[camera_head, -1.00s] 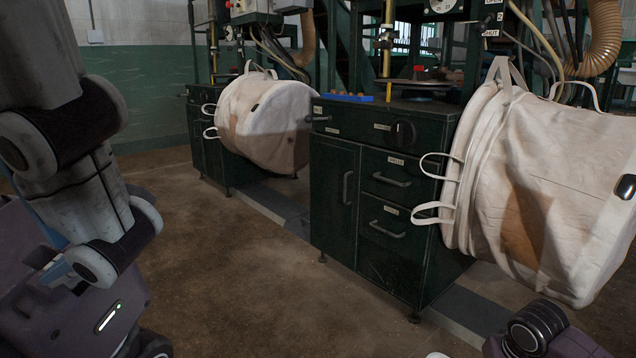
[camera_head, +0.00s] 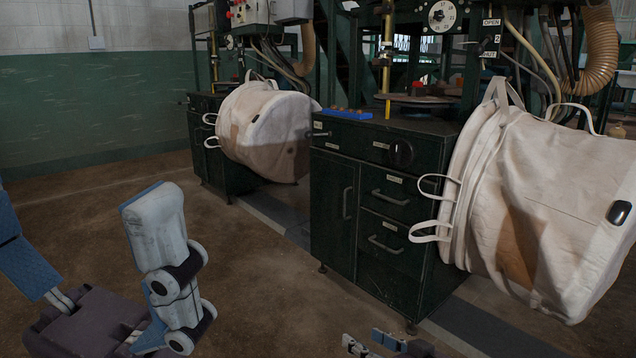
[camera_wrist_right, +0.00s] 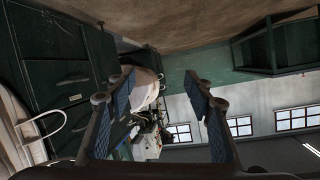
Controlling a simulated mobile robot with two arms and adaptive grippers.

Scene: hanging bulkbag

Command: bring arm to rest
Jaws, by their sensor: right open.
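My left gripper (camera_head: 80,215) is large at the lower left of the head view. Its two fingers stand wide apart with nothing between them, and the left finger is cut by the picture edge. My right gripper (camera_head: 368,342) shows at the bottom edge of the head view, in front of the dark green cabinet (camera_head: 335,205); most of it is out of the picture. In the right wrist view, the right gripper (camera_wrist_right: 162,85) has its blue-padded fingers apart and empty. That view looks along the cabinets with the floor at the top.
A white bulk bag (camera_head: 545,200) with loops hangs at the right. A second bag (camera_head: 265,130) hangs farther back. The near cabinet has drawer handles facing the room. A blue tray (camera_head: 345,114) lies on its top. Brown floor (camera_head: 265,285) is clear between my left gripper and the cabinet.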

